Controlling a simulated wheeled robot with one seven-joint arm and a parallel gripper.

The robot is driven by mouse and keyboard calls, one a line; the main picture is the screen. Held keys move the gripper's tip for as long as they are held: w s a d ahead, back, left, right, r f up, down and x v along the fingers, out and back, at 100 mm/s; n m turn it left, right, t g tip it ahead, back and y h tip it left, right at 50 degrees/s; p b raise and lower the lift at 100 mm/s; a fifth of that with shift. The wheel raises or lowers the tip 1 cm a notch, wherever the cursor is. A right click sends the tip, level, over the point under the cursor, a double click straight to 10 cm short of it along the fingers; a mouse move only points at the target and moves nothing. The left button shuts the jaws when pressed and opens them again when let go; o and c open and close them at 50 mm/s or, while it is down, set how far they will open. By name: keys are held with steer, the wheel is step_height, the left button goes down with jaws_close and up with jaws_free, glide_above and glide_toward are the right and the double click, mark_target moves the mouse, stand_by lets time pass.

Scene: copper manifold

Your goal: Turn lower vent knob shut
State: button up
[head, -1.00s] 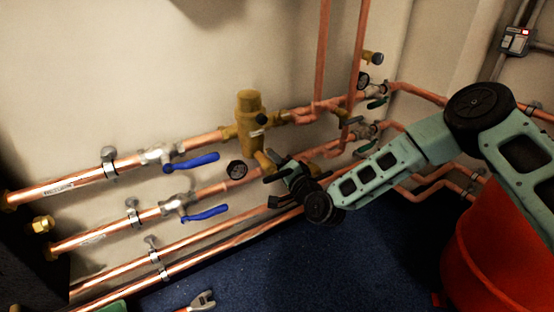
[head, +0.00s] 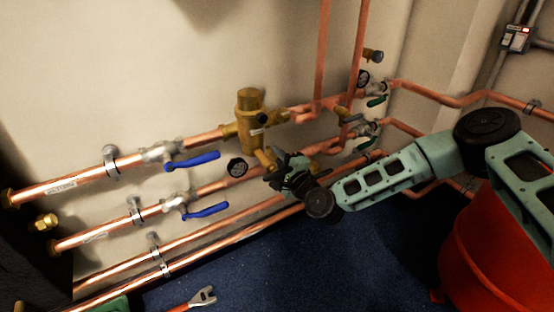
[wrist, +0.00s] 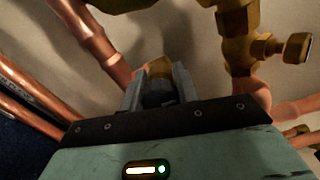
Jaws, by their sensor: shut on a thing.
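My gripper (head: 272,172) is at the lower brass fitting (head: 264,158), below the large brass valve body (head: 249,118) on the copper pipes. In the wrist view my gripper (wrist: 160,86) has its two grey fingers closed around a small brass piece (wrist: 158,68), which appears to be the lower vent knob. The fingers and arm hide most of it, so how far it is turned cannot be seen. Another brass side fitting (wrist: 268,47) with a stubby end shows to the right in the wrist view, clear of the fingers.
Two blue lever handles (head: 192,161) (head: 206,211) stick out from the left pipes.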

stand_by(0.4)
steer(key=o, duration=1)
steer(key=shift+c, duration=0.2)
steer(key=p+v, duration=0.5)
steer(key=v, duration=1.2)
steer(key=shift+s+d, duration=0.2)
